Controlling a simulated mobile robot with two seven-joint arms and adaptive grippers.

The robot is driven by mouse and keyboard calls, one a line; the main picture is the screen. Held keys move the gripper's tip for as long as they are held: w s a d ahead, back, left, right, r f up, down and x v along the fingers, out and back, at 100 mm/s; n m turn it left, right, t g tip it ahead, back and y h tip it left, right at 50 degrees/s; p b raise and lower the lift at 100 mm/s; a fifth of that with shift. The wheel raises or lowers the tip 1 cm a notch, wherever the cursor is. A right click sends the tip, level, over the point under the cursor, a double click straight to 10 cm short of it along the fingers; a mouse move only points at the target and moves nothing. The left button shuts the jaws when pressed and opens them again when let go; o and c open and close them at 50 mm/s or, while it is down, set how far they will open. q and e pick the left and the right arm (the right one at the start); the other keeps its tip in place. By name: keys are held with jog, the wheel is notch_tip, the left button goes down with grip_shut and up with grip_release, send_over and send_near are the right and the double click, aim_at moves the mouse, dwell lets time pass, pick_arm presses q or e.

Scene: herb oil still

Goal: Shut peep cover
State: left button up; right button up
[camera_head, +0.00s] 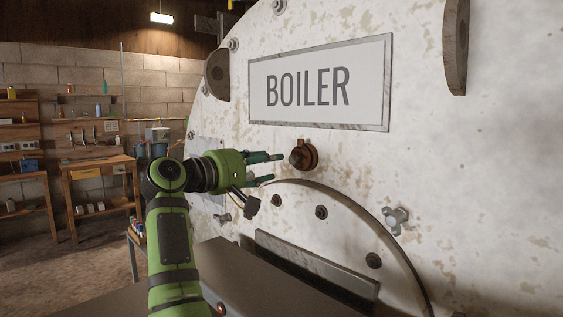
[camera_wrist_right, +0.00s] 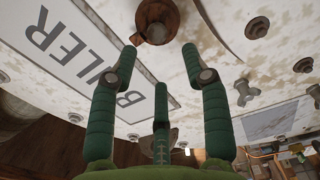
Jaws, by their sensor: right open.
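A small rusty-brown round fitting (camera_head: 304,156) with a stubby knob sits on the white boiler face below the BOILER sign; it looks like the peep cover. It also shows at the top of the right wrist view (camera_wrist_right: 157,20), partly cut off by the frame edge. I cannot tell whether it is open or shut. My right gripper (camera_head: 275,167) is open and empty, just left of the fitting and apart from it. In the right wrist view its green fingers (camera_wrist_right: 160,60) are spread, with the fitting beyond their tips. My left gripper is not in view.
The boiler face (camera_head: 450,170) fills the right side, with bolts and a wing-shaped clamp (camera_head: 395,220) sticking out. A curved-topped hatch with a metal ledge (camera_head: 315,272) lies below. A wooden workbench (camera_head: 98,172) and shelves stand far left.

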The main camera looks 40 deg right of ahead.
jog(key=a, duration=0.5)
jog(key=shift+s+a, duration=0.1)
jog(key=shift+s, duration=0.1)
dwell(0.3)
